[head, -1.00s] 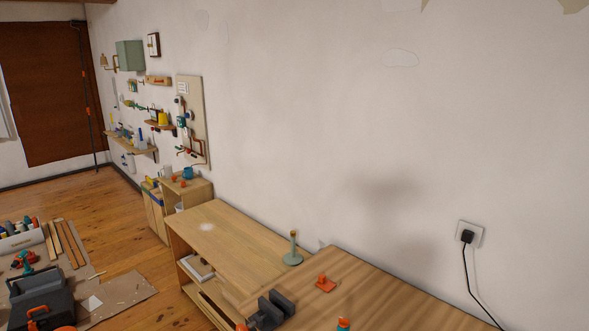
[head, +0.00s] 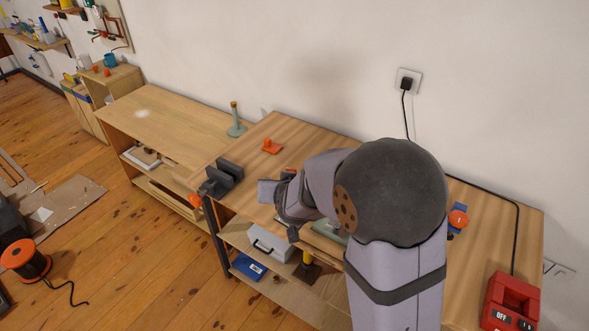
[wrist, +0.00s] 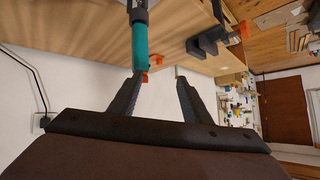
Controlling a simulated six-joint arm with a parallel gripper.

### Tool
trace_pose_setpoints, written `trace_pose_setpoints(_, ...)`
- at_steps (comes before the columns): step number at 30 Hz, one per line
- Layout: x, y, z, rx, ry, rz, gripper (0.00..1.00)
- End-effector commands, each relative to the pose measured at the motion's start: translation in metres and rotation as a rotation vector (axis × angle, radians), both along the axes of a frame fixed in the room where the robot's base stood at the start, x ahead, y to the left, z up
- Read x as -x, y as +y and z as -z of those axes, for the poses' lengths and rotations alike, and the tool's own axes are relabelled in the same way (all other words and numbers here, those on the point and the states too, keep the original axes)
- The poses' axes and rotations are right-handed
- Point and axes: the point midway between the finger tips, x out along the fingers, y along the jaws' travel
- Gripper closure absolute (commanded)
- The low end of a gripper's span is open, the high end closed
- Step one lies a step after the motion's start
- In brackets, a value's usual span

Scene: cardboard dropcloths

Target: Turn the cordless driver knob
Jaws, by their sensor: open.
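The cordless driver (wrist: 140,45) shows in the wrist view as a teal body with a grey and black part at the picture's top edge. A small orange part (wrist: 146,76), perhaps its knob, shows at the lower end of the teal body, partly hidden by the left fingertip. My gripper (wrist: 160,77) is open, with its two dark fingers apart and nothing held between them. The left fingertip overlaps the driver's end in the picture; I cannot tell whether they touch. In the head view my arm hides most of this spot, and only a bit of orange (head: 290,171) shows behind it.
A dark vise (head: 225,176) and an orange piece (head: 271,147) stand on the bench to the left. A blue and orange tool (head: 458,218), a black cable and a red box (head: 511,303) are on the right. The wall (head: 300,50) is behind.

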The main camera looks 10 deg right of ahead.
Motion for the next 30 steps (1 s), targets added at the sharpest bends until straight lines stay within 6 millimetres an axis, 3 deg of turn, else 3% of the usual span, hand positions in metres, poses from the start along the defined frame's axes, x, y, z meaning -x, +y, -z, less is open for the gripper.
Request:
trace_pose_setpoints(1, -0.015, -0.001, 0.007, 0.009, -0.067, 0.03, 0.56)
trace_pose_setpoints(3, -0.034, -0.005, 0.001, 0.025, -0.165, 0.081, 0.56)
trace_pose_setpoints(9, -0.062, -0.021, -0.008, 0.104, -0.404, 0.226, 0.56)
trace_pose_setpoints(15, -0.064, -0.035, -0.013, 0.209, -0.587, 0.357, 0.56)
trace_pose_setpoints(17, -0.06, -0.035, -0.007, 0.248, -0.609, 0.379, 0.56)
trace_pose_setpoints(22, -0.046, -0.027, 0.024, 0.347, -0.57, 0.372, 0.56)
trace_pose_setpoints(30, -0.048, -0.028, 0.027, 0.364, -0.558, 0.367, 0.56)
